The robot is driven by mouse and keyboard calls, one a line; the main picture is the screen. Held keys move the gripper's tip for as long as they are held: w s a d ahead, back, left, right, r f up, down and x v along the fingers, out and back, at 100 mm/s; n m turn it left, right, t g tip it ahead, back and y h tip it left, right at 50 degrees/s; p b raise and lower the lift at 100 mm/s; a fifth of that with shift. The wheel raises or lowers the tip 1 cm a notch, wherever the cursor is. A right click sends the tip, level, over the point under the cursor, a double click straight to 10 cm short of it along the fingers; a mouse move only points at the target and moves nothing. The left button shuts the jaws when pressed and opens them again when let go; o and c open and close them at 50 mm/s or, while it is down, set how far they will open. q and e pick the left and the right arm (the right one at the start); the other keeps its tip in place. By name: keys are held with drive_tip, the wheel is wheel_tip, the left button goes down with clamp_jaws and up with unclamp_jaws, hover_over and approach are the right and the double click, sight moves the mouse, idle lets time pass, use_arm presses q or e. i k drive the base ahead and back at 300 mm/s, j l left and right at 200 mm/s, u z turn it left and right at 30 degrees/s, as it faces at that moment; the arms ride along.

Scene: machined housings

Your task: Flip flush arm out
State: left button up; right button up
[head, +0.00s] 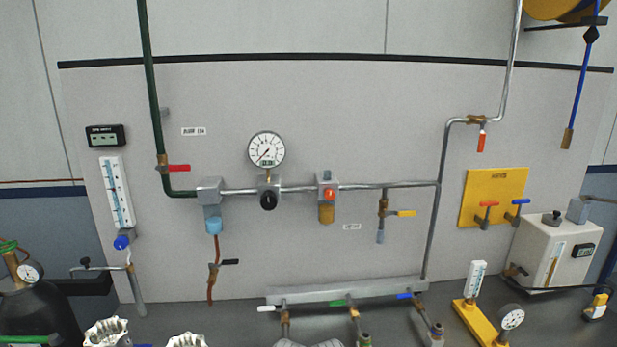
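No label that I can read says flush, so I cannot tell which lever is the flush arm. A yellow lever (406,213) sticks out to the right from a small drop valve under the grey pipe. A black lever (230,262) points right on the copper drain line below the blue-bowled filter. A manifold low on the wall has a white lever (266,309) pointing left, a green lever (339,303) pointing left and a blue lever (404,296) pointing left. A red lever (179,168) points right from the green pipe. Neither gripper shows in the head view.
A round gauge (266,149) is above the grey pipe. A yellow panel (480,187) carries red and blue taps. A white box unit (556,253) stands at right. A dark cylinder (40,316) and pale machined housings (106,331) are at lower left. The worktop between holds several fittings.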

sight(129, 269)
drive_tip(key=u, duration=1.35)
